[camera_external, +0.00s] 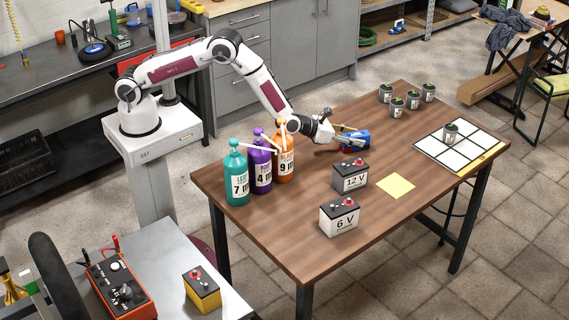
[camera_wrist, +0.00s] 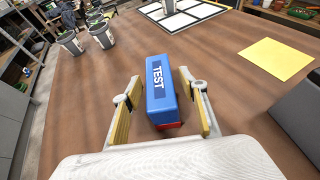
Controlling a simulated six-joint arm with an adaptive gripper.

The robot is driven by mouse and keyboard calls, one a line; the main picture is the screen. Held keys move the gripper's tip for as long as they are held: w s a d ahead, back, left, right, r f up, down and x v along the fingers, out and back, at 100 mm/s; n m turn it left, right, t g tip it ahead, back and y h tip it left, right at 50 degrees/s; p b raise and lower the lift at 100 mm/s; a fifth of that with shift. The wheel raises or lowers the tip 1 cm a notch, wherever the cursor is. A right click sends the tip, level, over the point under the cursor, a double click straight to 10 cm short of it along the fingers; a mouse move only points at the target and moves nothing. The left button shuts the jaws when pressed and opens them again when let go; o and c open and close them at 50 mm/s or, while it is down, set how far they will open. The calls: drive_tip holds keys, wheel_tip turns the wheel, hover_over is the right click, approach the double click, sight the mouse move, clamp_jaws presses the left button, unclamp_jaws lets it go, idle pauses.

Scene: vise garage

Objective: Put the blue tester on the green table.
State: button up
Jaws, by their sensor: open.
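The blue tester (camera_external: 359,139) lies on the brown wooden table (camera_external: 300,222), left of the small pots. In the wrist view the tester (camera_wrist: 160,82) shows a TEST label and a red end near my palm. My gripper (camera_external: 347,137) is low over the table at the tester. In the wrist view my gripper (camera_wrist: 160,90) is open, one yellow finger on each side of the tester, with gaps on both sides. No table with a clearly green top shows in either view.
Teal (camera_external: 237,175), purple (camera_external: 260,163) and orange (camera_external: 285,155) bottles stand near my forearm. The 12 V (camera_external: 350,177) and 6 V (camera_external: 339,215) batteries stand in front of the tester. A yellow sheet (camera_external: 396,186), several pots (camera_external: 397,107) and a white grid (camera_external: 470,159) are farther right.

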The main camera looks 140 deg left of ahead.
drive_tip(key=shift+v, duration=5.6)
drive_tip(key=s+d+r+n+g, duration=0.2)
drive_tip(key=s+d+r+n, duration=0.4)
drive_tip(key=r, duration=0.4)
drive_tip(key=s+d+r+n+g, duration=0.2)
drive_tip(key=s+d+r+n, duration=0.4)
drive_tip(key=r, duration=0.3)
drive_tip(key=s+d+r+n+t+h, duration=0.1)
drive_tip(key=s+d+n+h, duration=0.2)
drive_tip(key=d, duration=0.9)
drive_tip(key=s+d+n+t+h, duration=0.2)
drive_tip(key=s+d+n+h, duration=0.2)
drive_tip(key=d, duration=0.9)
drive_tip(key=s+d+r+n+t+h, duration=0.1)
drive_tip(key=s+d+n+h, duration=0.2)
drive_tip(key=d, duration=0.9)
drive_tip(key=s+h, duration=0.2)
drive_tip(key=s, duration=0.1)
drive_tip(key=shift+s+d+r+n, duration=0.2)
drive_tip(key=shift+d+r+n, duration=0.1)
drive_tip(key=shift+d, duration=0.1)
